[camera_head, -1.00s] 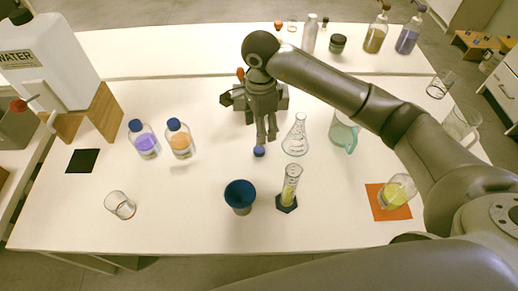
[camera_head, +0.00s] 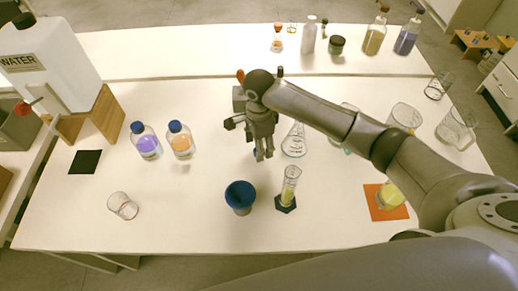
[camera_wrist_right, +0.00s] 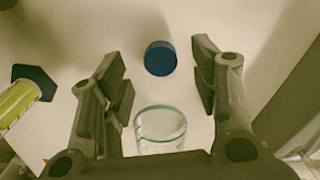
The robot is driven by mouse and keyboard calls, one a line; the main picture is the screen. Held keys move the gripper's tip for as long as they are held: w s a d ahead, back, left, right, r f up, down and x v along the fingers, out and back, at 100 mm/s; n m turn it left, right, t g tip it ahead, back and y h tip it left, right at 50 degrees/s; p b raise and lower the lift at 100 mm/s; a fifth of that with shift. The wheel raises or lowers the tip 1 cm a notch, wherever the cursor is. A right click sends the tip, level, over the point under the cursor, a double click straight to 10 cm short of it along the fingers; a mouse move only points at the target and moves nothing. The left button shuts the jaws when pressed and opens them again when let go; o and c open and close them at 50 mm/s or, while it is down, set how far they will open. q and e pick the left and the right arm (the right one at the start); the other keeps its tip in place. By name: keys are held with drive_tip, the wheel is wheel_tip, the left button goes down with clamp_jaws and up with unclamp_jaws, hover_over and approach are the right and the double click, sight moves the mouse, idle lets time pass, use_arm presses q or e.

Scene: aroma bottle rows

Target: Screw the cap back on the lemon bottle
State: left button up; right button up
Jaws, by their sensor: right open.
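The lemon bottle (camera_head: 387,199) holds yellow liquid and stands on the orange mat (camera_head: 373,203) at the right. My arm hides part of it, including its top. A round blue cap (camera_wrist_right: 160,58) lies on the table; in the head view my right gripper (camera_head: 264,157) hides nearly all of it. In the right wrist view this gripper (camera_wrist_right: 160,85) is open, with the cap in the gap between its fingers and clear of both. My left gripper is not in view.
A conical flask (camera_head: 294,143) stands close right of the gripper. A graduated cylinder (camera_head: 290,183) and a blue cup (camera_head: 240,193) stand nearer the front. Two blue-capped bottles (camera_head: 147,146) (camera_head: 181,144) are at left.

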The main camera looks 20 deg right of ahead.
drive_tip(key=shift+f, duration=1.15)
drive_tip(key=shift+c, duration=0.5)
drive_tip(key=c, duration=0.7)
